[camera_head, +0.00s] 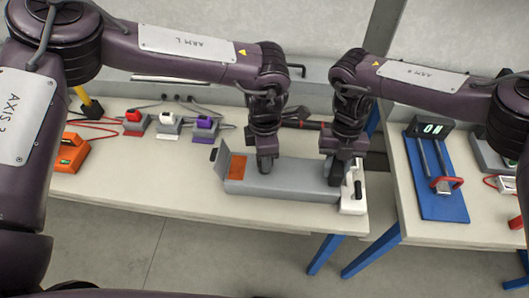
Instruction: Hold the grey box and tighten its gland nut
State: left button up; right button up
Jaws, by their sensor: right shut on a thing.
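The grey box (285,184) lies lengthwise near the front edge of the light table, its grey lid (222,160) standing open at the left end over an orange inside (238,166). My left gripper (265,166) points down at the box's top, left of its middle; its finger gap does not show clearly. My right gripper (334,178) points down at the box's right end, shut on what seems to be the gland nut. The nut itself is hidden behind the fingers.
A white block with black parts (352,203) stands right of the box. Red (132,118), white (168,122) and purple (205,126) connectors sit behind left, an orange case (72,150) farther left. A second table (412,226) holds a blue stand (438,205). The front-left tabletop is clear.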

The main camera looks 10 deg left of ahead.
pick_arm(q)
jog(key=c, duration=0.6)
jog(key=shift+m, duration=0.4)
jog(key=m, duration=0.2)
jog(key=shift+m, duration=0.4)
jog(key=m, duration=0.3)
jog(key=shift+m, duration=0.4)
jog(key=m, duration=0.6)
jog(key=shift+m, duration=0.3)
jog(key=o, duration=1)
